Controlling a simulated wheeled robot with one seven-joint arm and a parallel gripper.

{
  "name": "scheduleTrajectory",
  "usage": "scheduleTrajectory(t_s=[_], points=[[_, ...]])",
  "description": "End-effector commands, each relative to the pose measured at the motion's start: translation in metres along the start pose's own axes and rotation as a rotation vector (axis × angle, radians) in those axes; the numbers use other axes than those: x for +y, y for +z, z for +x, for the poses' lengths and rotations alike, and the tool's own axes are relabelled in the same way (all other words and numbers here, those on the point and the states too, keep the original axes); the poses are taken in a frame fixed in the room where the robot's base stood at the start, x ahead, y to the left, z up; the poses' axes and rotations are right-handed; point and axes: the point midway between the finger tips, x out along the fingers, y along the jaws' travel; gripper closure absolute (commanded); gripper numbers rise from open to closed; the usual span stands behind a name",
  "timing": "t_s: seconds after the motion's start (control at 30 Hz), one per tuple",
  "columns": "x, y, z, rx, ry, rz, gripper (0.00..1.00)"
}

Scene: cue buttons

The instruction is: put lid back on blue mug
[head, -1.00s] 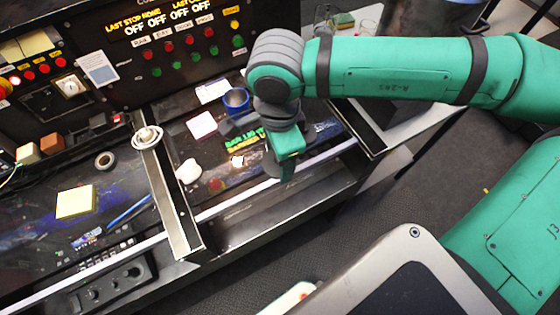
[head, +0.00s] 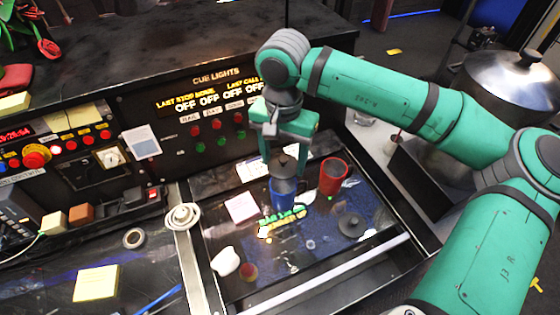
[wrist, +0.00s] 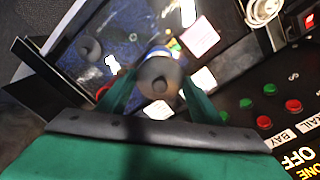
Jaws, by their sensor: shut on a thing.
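The blue mug (head: 284,197) stands upright on the dark console surface. A dark grey lid with a knob (head: 284,168) is right above its mouth; I cannot tell whether it touches the rim. My gripper (head: 284,157) points down over the mug, with its fingers shut on this lid. In the wrist view the lid (wrist: 158,78) is between the fingers of my gripper (wrist: 158,88), and a bit of blue mug (wrist: 174,45) shows behind it. A second dark lid (head: 351,225) lies on the surface to the right, and it also shows in the wrist view (wrist: 88,49).
A red mug (head: 333,176) stands close to the right of the blue mug. A white lump (head: 225,262) lies front left. The button panel (head: 210,125) rises behind.

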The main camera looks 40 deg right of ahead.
Motion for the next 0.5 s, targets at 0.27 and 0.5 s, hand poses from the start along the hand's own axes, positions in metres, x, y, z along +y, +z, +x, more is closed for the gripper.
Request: scheduleTrajectory(t_s=[0.27,0.5], points=[[0.001,0.0,0.022,-0.001,-0.001,0.004,0.62],[0.0,0.0,0.042,-0.001,0.0,0.003,0.62]])
